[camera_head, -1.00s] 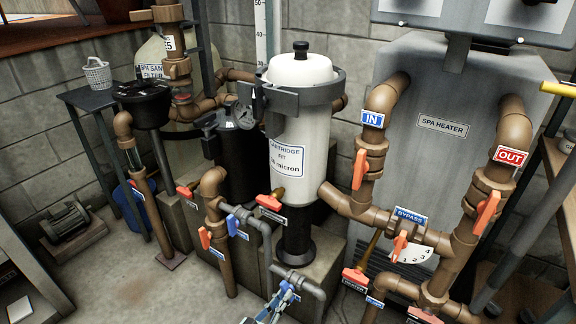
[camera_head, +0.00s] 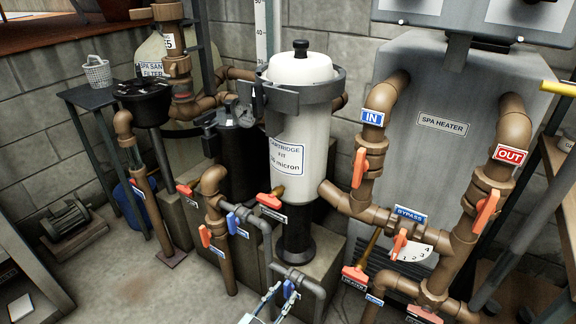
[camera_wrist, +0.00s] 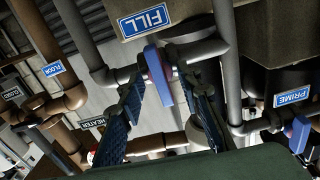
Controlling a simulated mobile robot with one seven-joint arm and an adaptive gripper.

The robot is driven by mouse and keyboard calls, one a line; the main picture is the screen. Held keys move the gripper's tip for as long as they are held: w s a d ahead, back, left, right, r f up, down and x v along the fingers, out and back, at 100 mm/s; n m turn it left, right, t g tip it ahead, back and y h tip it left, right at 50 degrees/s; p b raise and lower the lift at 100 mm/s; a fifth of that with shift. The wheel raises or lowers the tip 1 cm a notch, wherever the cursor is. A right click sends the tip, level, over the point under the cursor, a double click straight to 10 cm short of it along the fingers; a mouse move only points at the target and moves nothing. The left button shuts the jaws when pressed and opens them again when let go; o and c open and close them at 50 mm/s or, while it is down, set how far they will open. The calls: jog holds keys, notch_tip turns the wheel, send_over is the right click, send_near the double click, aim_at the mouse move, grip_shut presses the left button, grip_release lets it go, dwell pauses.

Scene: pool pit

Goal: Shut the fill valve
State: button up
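The blue fill valve handle (camera_wrist: 157,75) stands beside the FILL label (camera_wrist: 143,20) in the wrist view, on a grey pipe. My gripper (camera_wrist: 165,88) is open, with one blue ridged finger on each side of the handle. Gaps show between the handle and the fingers; I cannot tell whether either touches it. In the head view my gripper (camera_head: 281,298) is at the bottom centre, its fingers apart around a small blue handle (camera_head: 288,289) below the grey pipe. The FILL label is not readable there.
A brown pipe (camera_head: 222,255) stands left of my gripper, and the HEATER valve (camera_head: 355,275) is to the right. Open floor (camera_head: 150,290) lies at left.

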jog(key=v, duration=0.7)
jog(key=shift+b, duration=0.35)
